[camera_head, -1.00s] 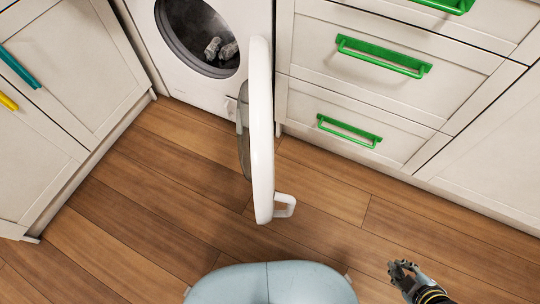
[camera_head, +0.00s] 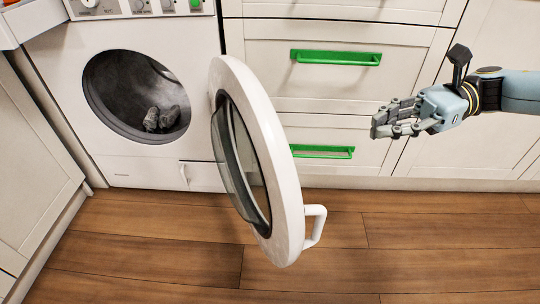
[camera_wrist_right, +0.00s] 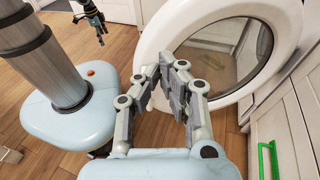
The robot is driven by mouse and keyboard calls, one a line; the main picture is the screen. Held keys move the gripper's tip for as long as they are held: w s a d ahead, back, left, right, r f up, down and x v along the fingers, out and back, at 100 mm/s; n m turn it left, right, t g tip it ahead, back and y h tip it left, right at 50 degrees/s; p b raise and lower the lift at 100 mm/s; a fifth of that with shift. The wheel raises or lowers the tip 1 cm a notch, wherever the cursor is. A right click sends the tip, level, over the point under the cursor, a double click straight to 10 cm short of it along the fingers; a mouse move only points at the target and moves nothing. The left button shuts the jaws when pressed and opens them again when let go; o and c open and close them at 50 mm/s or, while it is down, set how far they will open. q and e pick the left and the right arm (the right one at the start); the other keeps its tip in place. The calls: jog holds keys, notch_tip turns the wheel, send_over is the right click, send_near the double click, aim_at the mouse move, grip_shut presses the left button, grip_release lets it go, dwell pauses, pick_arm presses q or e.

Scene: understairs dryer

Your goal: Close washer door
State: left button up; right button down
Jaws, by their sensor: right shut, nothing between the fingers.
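The washer (camera_head: 145,167) is white and stands at the left in the head view. Its round drum opening (camera_head: 115,85) is uncovered, with grey cloth-like items (camera_head: 161,119) inside. The washer door (camera_head: 272,130), a white ring with dark glass, stands wide open, swung out to the right. A white handle (camera_head: 317,226) sticks out from its free edge. My right gripper (camera_head: 379,124) is shut and empty, to the right of the door and apart from it. The right wrist view shows the door (camera_wrist_right: 287,18) beyond its fingers (camera_wrist_right: 172,72). My left gripper (camera_wrist_right: 97,25) is small there; its jaws are unclear.
White drawers with green handles (camera_head: 335,57) stand behind the door and my right gripper. White cabinets (camera_head: 30,150) line the left side. The wooden floor (camera_head: 150,250) in front of the washer is clear.

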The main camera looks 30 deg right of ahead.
aim_at(292, 161)
jog(key=b+x, duration=0.2)
jog(key=x, duration=0.4)
jog(key=b+x, duration=0.3)
jog(key=x, duration=0.3)
jog(key=shift+a+f, duration=0.3)
jog(key=shift+a, duration=0.05)
pick_arm(q)
jog(key=w+d+r+t, duration=0.2)
jog(key=w+d+r, duration=0.1)
jog(key=w+r, duration=0.2)
jog(key=shift+w+r+h+b, duration=0.15)
jog(key=shift+r+h+b, duration=0.2)
jog(key=shift+r, duration=0.95)
pick_arm(e)
jog(key=shift+w+a+r, duration=0.1)
jog(key=shift+w+a, duration=0.05)
jog(key=shift+a, duration=0.35)
